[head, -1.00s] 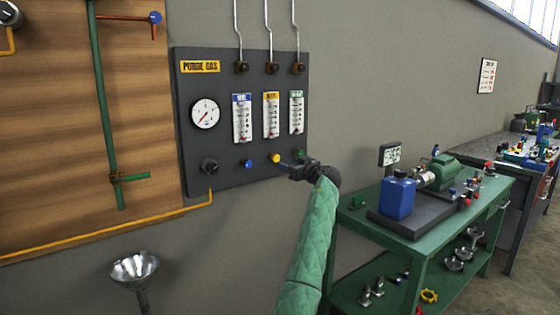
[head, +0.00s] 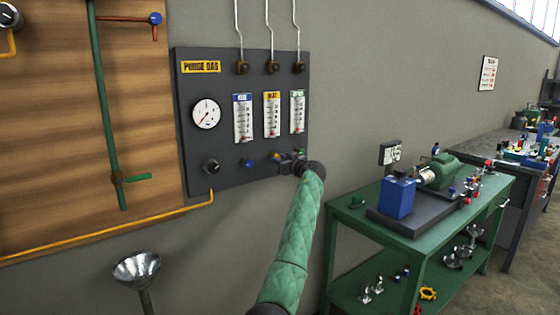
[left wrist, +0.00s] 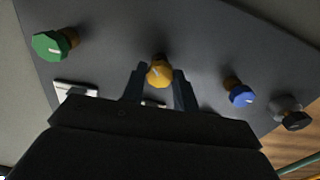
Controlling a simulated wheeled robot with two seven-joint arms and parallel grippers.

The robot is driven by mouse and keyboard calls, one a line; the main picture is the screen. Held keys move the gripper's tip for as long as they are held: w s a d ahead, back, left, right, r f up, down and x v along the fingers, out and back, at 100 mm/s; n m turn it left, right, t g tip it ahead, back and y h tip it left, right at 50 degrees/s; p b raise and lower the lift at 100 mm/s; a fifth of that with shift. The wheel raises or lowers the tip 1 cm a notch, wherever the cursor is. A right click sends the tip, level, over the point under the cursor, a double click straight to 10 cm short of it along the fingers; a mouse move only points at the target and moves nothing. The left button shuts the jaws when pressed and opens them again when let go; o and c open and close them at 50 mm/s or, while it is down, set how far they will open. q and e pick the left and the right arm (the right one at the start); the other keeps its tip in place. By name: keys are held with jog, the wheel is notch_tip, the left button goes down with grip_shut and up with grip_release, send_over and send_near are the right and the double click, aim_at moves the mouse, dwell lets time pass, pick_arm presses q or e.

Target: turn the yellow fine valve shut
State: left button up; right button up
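The yellow fine valve (head: 275,156) is a small faceted knob low on the dark purge gas panel (head: 228,172), below the middle flowmeter (head: 272,114). In the left wrist view the yellow knob (left wrist: 160,72) has a pale pointer mark and shows between the two fingertips. My left gripper (head: 281,158) is at the panel, its fingers (left wrist: 159,84) open on either side of the knob. A narrow gap seems to show beside each finger; contact is not clear. My right gripper is not in view.
The blue knob (left wrist: 241,96) and green knob (left wrist: 55,43) flank the yellow one. A black knob (head: 211,167) and a gauge (head: 206,113) are further left. A green bench (head: 345,212) stands right of the panel, and a metal funnel (head: 136,268) is below left.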

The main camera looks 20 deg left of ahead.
pick_arm(q)
jog(key=c, duration=0.4)
jog(key=shift+o, duration=0.2)
